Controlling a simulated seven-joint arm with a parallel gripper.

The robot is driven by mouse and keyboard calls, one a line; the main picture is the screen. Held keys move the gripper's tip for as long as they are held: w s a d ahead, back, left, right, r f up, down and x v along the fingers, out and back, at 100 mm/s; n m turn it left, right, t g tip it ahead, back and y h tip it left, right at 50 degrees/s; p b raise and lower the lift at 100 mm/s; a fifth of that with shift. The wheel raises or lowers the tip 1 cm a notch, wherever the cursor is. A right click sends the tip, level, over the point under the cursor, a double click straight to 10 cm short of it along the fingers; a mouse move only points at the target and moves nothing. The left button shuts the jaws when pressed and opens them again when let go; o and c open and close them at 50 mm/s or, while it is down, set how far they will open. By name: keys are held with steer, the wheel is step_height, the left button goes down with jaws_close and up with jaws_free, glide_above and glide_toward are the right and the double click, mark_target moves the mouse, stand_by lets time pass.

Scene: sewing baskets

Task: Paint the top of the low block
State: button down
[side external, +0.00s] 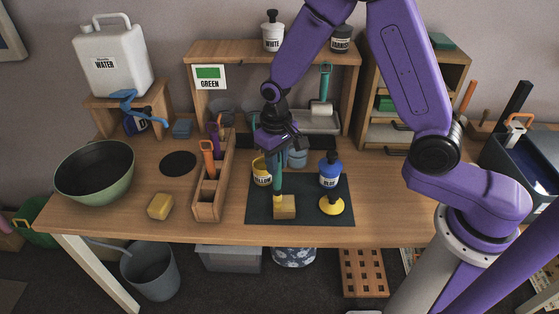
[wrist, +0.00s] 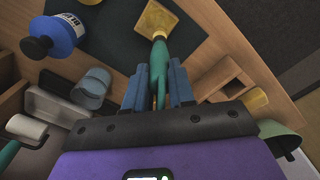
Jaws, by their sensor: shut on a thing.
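My gripper (side external: 278,148) is shut on a teal-handled brush (side external: 278,178), which points down over the dark mat (side external: 308,212). In the wrist view the brush (wrist: 158,66) sits between the blue-grey fingers of my gripper (wrist: 158,88). The low block (side external: 286,208) is a small yellowish wooden piece at the mat's front. The brush tip is at or just above its back left part; I cannot tell whether they touch. The block (wrist: 157,19) shows beyond the tip in the wrist view. A yellow paint jar (side external: 262,172) and a blue paint jar (side external: 330,171) stand behind.
A card reading GREEN (side external: 209,77) hangs on the shelf. A yellow lid (side external: 332,206) lies right of the block. A wooden holder (side external: 208,200) with handled tools stands left of the mat. A sponge (side external: 160,206) and a green bowl (side external: 95,172) are further left.

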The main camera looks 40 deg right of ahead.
steer(key=shift+s+d, duration=0.15)
steer(key=shift+s+d, duration=0.25)
steer(key=shift+d, duration=0.05)
stand_by(0.5)
steer(key=shift+s+d, duration=0.4)
steer(key=shift+d, duration=0.15)
steer(key=shift+s+d, duration=0.35)
stand_by(0.3)
steer(key=shift+w+a, duration=0.4)
steer(key=shift+a, duration=0.1)
